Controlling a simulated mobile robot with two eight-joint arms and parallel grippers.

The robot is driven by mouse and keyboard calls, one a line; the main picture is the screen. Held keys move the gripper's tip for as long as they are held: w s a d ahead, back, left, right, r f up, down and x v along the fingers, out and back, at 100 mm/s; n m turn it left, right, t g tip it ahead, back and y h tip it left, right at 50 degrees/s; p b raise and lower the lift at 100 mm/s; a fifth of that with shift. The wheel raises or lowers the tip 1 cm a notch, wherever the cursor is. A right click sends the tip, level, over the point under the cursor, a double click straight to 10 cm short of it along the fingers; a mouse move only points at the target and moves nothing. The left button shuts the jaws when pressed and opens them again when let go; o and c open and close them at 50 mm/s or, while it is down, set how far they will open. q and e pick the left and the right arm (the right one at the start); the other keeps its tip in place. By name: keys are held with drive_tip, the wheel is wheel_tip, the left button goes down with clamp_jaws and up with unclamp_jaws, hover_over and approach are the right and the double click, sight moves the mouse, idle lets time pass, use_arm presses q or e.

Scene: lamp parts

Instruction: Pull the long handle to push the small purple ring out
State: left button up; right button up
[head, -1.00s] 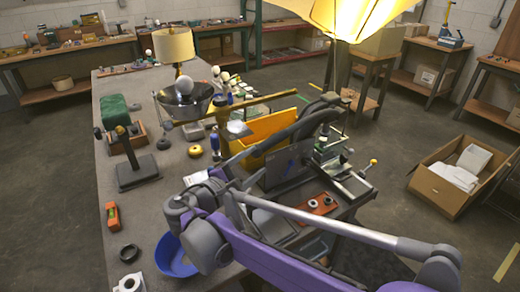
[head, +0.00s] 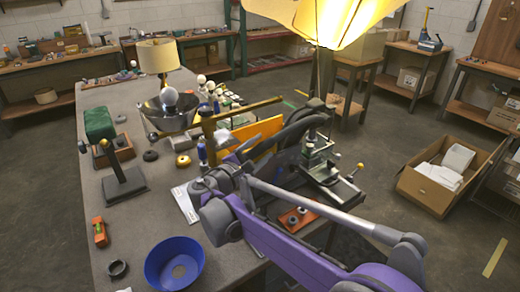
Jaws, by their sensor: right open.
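A long brass bar (head: 245,111) lies nearly level across a brass post, left of the machine; I cannot tell which of these is the long handle. I cannot make out the small purple ring. My right arm, purple and grey, reaches up from the lower right and folds back toward the machine. My right gripper (head: 318,107) is open by the machine's top, its fingers hard to separate from the dark parts.
A blue bowl (head: 174,264), an orange level (head: 100,232) and a black stand (head: 124,182) occupy the bench's left front. A metal bowl (head: 173,111) and a lamp (head: 158,57) stand farther back. A red tray (head: 296,219) holds grey rings beside my arm.

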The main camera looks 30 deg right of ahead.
clamp_jaws()
idle(0.3)
idle(1.1)
